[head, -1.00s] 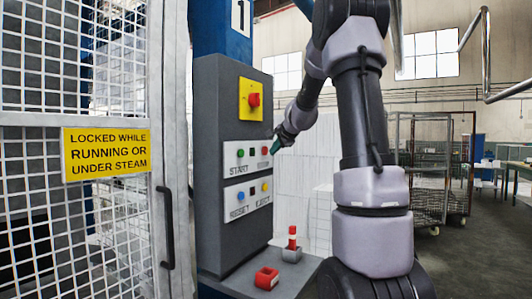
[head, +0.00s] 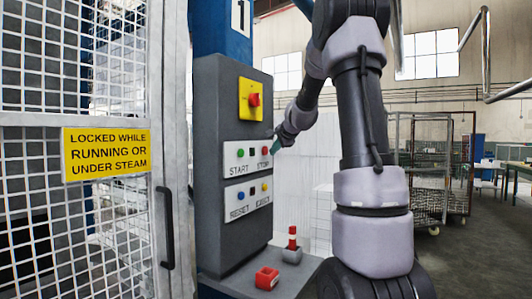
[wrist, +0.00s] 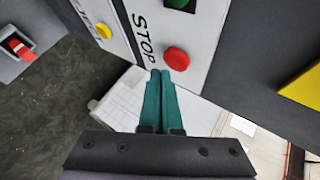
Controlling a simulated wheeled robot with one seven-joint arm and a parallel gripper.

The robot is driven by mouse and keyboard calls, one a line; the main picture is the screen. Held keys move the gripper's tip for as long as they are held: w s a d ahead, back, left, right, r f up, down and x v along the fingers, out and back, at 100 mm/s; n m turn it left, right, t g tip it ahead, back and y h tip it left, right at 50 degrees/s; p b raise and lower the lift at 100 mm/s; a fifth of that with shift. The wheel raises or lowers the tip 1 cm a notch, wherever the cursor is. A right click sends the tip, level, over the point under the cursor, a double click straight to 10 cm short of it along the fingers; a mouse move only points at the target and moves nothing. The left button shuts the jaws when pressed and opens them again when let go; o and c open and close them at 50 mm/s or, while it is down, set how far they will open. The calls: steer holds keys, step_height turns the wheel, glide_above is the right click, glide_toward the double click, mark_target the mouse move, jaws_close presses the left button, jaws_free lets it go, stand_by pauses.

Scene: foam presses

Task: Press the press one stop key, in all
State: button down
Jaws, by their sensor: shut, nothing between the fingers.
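The grey control box (head: 220,150) carries the number 1 sign above it. Its upper white plate has a green start key (head: 240,153) and a red stop key (head: 265,151), labelled START and STOP. In the wrist view the red stop key (wrist: 177,59) stands just beyond my fingertips, beside the word STOP. My gripper (head: 275,147) is at the right edge of the box, close to the stop key. In the wrist view its two green fingers (wrist: 160,74) are together and empty. I cannot tell whether the tips touch the key.
A red emergency knob on a yellow plate (head: 244,113) sits above. Blue and yellow keys are on the RESET and EJECT plate (head: 232,205) below. A mesh gate (head: 60,230) stands left.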

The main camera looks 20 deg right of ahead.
stand_by(0.8)
steer(key=shift+w+a, duration=0.25)
steer(key=shift+w, duration=0.1)
steer(key=shift+w+a, duration=0.3)
stand_by(0.7)
stand_by(0.3)
steer(key=shift+s+d, duration=0.5)
steer(key=shift+s, duration=0.15)
steer(key=s+d, duration=0.1)
steer(key=s, duration=0.1)
steer(key=s+d, duration=0.2)
stand_by(0.4)
stand_by(0.6)
